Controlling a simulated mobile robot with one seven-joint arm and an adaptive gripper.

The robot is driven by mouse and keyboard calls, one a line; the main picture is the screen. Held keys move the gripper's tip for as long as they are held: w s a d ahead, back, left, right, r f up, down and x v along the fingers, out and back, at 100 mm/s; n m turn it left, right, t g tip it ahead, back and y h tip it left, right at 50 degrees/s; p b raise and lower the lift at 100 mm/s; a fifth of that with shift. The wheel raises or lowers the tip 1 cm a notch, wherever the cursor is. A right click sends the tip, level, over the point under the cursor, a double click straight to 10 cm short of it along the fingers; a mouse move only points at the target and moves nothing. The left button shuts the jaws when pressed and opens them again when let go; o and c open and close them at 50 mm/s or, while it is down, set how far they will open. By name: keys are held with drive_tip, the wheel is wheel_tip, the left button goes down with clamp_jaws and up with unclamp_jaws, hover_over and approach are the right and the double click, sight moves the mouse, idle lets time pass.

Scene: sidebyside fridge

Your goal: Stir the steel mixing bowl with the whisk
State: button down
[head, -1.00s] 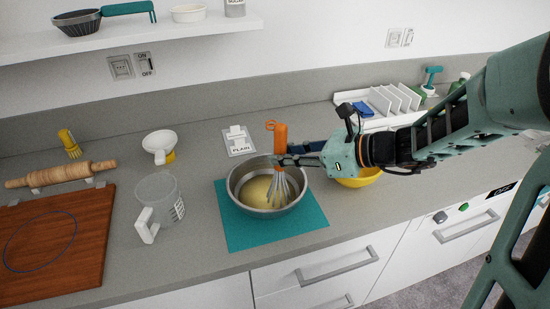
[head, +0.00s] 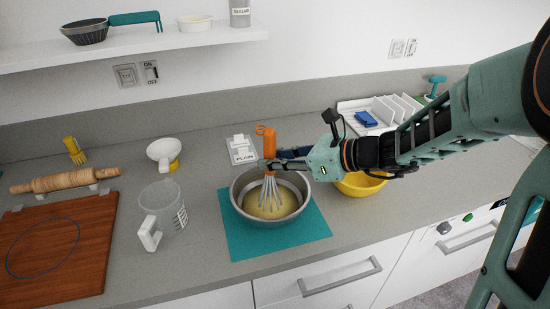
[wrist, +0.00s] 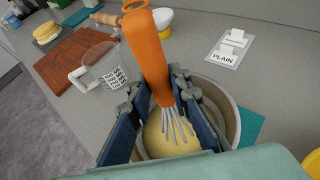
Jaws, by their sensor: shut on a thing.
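The steel mixing bowl (head: 236,190) stands on a teal mat (head: 240,245) on the counter, with pale yellow batter (head: 262,208) in it. My gripper (head: 272,163) is shut on the orange handle of the whisk (head: 266,140). The whisk is nearly upright, its wire end down inside the bowl at the batter. In the wrist view the whisk (wrist: 148,50) stands between my two dark finger pads, and its wires reach the batter (wrist: 165,142). The bowl's rim (wrist: 232,115) shows beyond my fingers. How deep the wires go is hard to tell.
A measuring jug (head: 165,207) stands left of the bowl. A yellow bowl (head: 358,187) is close on the right, below my arm. A PLAIN-labelled plate (head: 241,150) lies behind. A cutting board (head: 75,240) and rolling pin (head: 65,180) are at the left.

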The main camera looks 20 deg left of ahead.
sight(263, 128)
drive_tip(key=shift+r+p, duration=3.5)
drive_tip(key=shift+r, duration=0.95)
